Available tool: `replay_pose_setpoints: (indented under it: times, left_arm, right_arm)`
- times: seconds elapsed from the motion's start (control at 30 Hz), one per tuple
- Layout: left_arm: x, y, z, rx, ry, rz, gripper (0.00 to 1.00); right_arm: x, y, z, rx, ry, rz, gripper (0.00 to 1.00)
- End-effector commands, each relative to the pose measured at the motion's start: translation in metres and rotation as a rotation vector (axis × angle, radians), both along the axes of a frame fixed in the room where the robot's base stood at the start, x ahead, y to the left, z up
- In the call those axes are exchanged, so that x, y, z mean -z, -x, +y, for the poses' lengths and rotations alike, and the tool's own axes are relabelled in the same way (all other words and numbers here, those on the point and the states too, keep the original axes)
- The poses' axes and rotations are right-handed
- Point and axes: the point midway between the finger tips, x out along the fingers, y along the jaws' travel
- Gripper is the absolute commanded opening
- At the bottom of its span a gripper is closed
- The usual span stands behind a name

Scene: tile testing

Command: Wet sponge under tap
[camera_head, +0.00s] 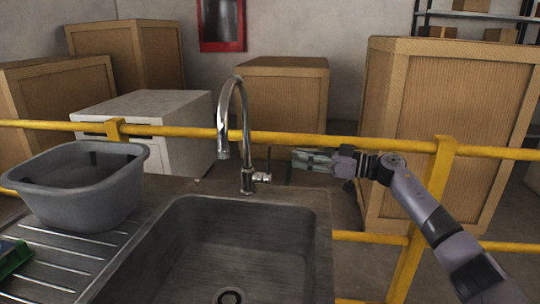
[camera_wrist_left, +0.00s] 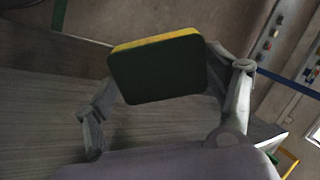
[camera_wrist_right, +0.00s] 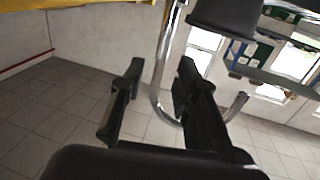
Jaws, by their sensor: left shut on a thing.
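The sponge (camera_wrist_left: 160,72), dark green with a yellow edge, is between the fingers of my left gripper (camera_wrist_left: 155,85), which is shut on it. The left gripper is outside the head view. The chrome tap (camera_head: 240,110) stands upright behind the sink (camera_head: 215,255), its curved spout pointing down over the basin. No water shows. My right gripper (camera_head: 297,158) is to the right of the tap, apart from its small side handle (camera_head: 262,177). In the right wrist view, the right gripper (camera_wrist_right: 160,75) is open and empty, with the tap pipe (camera_wrist_right: 160,75) beyond its fingers.
A grey tub (camera_head: 85,205) stands on the ribbed drainboard (camera_head: 55,270) left of the basin. A green object (camera_head: 14,258) is cut off at the left edge. A yellow railing (camera_head: 300,139) runs behind the sink, with wooden crates (camera_head: 445,130) beyond. The basin is empty.

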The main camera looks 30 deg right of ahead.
Motion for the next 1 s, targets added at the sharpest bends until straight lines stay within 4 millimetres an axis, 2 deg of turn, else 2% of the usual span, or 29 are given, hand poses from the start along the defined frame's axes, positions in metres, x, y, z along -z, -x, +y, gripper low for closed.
replay_pose_setpoints:
  times: [0.3,0.5,0.9,1.0]
  left_arm:
    - [-0.002,0.0,0.0,0.0,0.0,0.0,0.56]
    - [-0.002,0.0,0.0,0.0,0.0,0.0,0.56]
    - [-0.002,0.0,0.0,0.0,0.0,0.0,0.56]
    - [-0.002,0.0,0.0,0.0,0.0,0.0,0.56]
  right_arm:
    - [-0.002,-0.048,0.044,-0.002,-0.003,-0.002,0.29]
    - [-0.001,-0.068,0.061,0.0,-0.002,-0.001,0.29]
    - [-0.001,-0.074,0.066,0.001,0.001,-0.001,0.29]
    - [-0.001,-0.074,0.066,0.001,0.001,-0.001,0.24]
